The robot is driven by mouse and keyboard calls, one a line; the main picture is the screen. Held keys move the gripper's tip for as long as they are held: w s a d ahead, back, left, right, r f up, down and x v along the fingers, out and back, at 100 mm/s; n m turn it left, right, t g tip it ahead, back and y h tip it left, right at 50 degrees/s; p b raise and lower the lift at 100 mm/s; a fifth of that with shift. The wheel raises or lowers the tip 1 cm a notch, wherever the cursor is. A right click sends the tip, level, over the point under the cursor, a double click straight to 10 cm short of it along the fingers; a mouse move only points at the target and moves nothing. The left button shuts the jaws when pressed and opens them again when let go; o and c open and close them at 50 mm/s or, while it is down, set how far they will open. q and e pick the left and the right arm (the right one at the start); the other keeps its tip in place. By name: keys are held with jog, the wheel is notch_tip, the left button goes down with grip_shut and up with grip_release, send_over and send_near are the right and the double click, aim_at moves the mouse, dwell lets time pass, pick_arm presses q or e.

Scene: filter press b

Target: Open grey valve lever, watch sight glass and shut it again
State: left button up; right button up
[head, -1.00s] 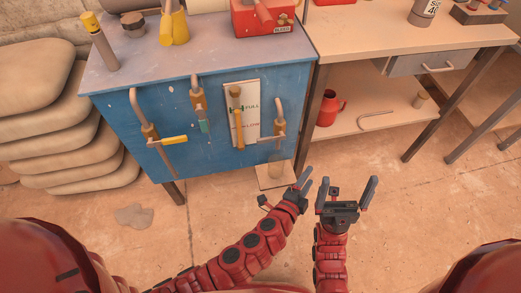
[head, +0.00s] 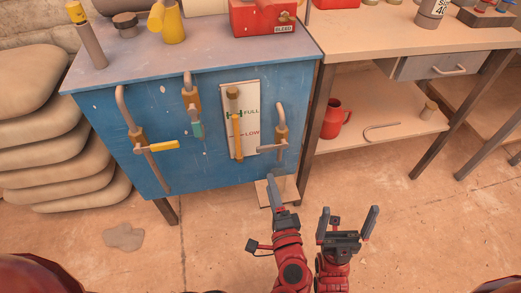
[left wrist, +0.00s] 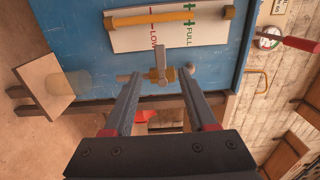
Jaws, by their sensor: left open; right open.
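The grey valve lever (head: 269,149) sticks out leftward from its brass valve body (head: 281,140) at the right of the blue tank front (head: 215,165). The sight glass (head: 236,130), a yellowish tube on a white plate marked FULL and LOW, is just left of it. My left gripper (head: 274,188) is open and below the valve in the head view. In the left wrist view the brass valve (left wrist: 170,75) shows between the open fingertips (left wrist: 160,78); I cannot tell whether they touch it. My right gripper (head: 348,212) is open and empty over the floor, right of the left one.
Two other valves have a yellow lever (head: 160,147) and a teal lever (head: 197,130). A small board (left wrist: 42,88) with a translucent cup (left wrist: 72,84) is below the grey-lever valve. A red mug (head: 335,117) stands on the right bench's shelf. Stacked sacks (head: 60,150) are at left.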

aim_at(261, 151)
pick_arm(q)
jog(key=b+x, duration=0.1)
jog(key=x, duration=1.2)
jog(key=shift+w+a, duration=0.1)
jog(key=shift+w, duration=0.2)
grip_shut()
dwell(0.7)
